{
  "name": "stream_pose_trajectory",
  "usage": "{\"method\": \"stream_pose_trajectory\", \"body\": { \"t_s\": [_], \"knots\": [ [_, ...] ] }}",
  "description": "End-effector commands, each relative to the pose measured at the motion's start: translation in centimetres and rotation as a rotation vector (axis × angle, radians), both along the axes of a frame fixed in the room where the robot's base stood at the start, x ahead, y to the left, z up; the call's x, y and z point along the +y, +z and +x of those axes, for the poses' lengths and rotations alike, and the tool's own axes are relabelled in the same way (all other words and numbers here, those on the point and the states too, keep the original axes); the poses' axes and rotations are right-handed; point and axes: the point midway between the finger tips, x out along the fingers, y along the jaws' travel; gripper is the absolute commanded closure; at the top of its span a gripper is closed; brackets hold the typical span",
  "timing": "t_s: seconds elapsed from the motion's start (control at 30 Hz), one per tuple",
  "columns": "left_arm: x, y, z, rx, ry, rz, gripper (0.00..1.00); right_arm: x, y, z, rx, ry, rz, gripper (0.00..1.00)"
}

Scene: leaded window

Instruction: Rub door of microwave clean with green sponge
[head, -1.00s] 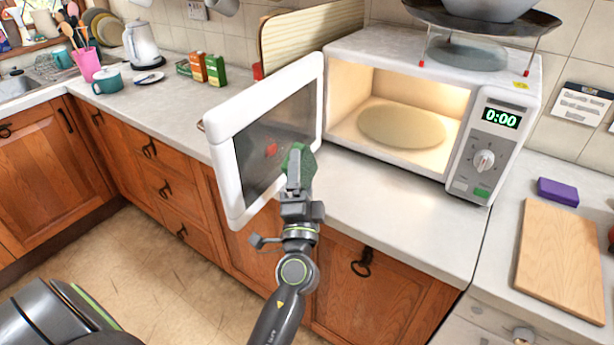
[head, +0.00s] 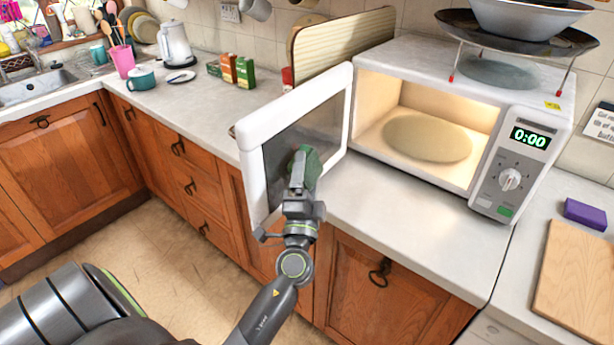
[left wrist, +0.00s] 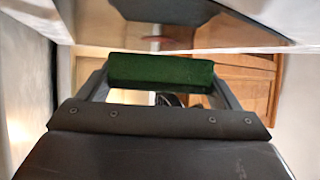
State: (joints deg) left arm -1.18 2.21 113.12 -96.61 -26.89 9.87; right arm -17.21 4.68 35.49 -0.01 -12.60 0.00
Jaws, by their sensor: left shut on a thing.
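The white microwave (head: 470,75) stands on the counter with its door (head: 252,150) swung wide open and its lit inside showing. My left gripper (head: 300,180) is shut on the green sponge (head: 308,165), in front of the door's dark glass. In the left wrist view the sponge (left wrist: 160,72) sits between the two fingers of the gripper (left wrist: 160,88). I cannot tell whether the sponge touches the door. My right gripper is not in view.
A wooden board (head: 340,42) leans behind the door. A pan stand with a wok (head: 515,38) rests on the microwave. A purple sponge (head: 585,214) and a cutting board (head: 575,280) lie to the right. Counter in front of the microwave is clear.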

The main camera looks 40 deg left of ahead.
Motion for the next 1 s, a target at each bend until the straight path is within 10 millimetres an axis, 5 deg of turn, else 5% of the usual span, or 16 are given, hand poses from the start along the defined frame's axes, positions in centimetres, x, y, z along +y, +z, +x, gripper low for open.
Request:
{"method": "stream_pose_trajectory", "body": {
  "t_s": [1.0],
  "knots": [
    [1.7,0.0,0.0,0.0,0.0,0.002,0.33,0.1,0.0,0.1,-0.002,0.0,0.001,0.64]
  ]
}}
